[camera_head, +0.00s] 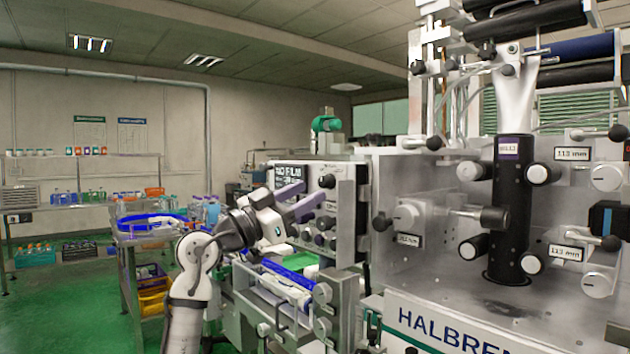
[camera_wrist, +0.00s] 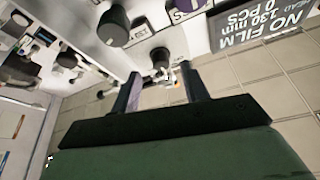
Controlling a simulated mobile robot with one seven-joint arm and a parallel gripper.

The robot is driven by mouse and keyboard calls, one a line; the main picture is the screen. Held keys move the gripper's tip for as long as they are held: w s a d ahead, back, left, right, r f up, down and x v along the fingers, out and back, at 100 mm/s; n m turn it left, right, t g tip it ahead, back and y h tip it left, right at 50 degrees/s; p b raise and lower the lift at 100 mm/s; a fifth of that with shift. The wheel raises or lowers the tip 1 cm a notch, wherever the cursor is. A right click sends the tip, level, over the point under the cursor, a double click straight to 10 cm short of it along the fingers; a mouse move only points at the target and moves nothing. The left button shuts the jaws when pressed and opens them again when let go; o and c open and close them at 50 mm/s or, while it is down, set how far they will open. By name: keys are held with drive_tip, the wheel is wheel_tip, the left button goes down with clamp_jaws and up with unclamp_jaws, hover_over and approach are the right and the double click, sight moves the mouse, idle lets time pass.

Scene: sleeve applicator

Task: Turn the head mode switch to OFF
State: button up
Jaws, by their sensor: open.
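The control panel (camera_head: 345,200) is a light grey box with a display (camera_head: 290,174) reading NO FILM and several dark knobs. It also shows, turned about, at the top of the wrist view (camera_wrist: 207,35). My gripper (camera_head: 308,195) is in front of the panel face, its two fingers apart and nothing seen between them. In the wrist view, a small dark knob (camera_wrist: 160,57) appears just beyond and between the fingertips (camera_wrist: 160,72). A larger black knob (camera_wrist: 113,26) is up and left of them. I cannot read which knob is the head mode switch. Contact with the panel cannot be told.
The HALBREN machine (camera_head: 440,325) with black rollers and knobs fills the right side. A conveyor with white items (camera_head: 285,288) lies below my arm. A table with a blue ring tray (camera_head: 150,226) stands to the left. Green floor (camera_head: 60,310) is free at the far left.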

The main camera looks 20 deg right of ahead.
sight(322, 185)
drive_tip(key=shift+p+x, duration=0.3)
drive_tip(key=shift+x, duration=1.4)
clamp_jaws()
drive_tip(key=shift+n, duration=0.4)
drive_tip(key=n+t+p, duration=0.1)
drive_tip(key=n, duration=0.2)
drive_tip(key=n+t+y, duration=0.1)
drive_tip(key=n+t, duration=0.1)
drive_tip(key=n, duration=0.1)
drive_tip(key=shift+s+d+r+p, duration=0.1)
drive_tip(key=shift+s+p, duration=0.1)
drive_tip(key=shift+p, duration=0.2)
drive_tip(key=shift+s+n+t+y+p, duration=0.1)
drive_tip(key=shift+n+t+y+p, duration=0.55)
drive_tip(key=shift+n, duration=0.9)
drive_tip(key=shift+s+n+t+y+p, duration=0.1)
drive_tip(key=shift+n+t+y+p, duration=0.5)
drive_tip(key=shift+n, duration=0.95)
drive_tip(key=shift+t, duration=0.25)
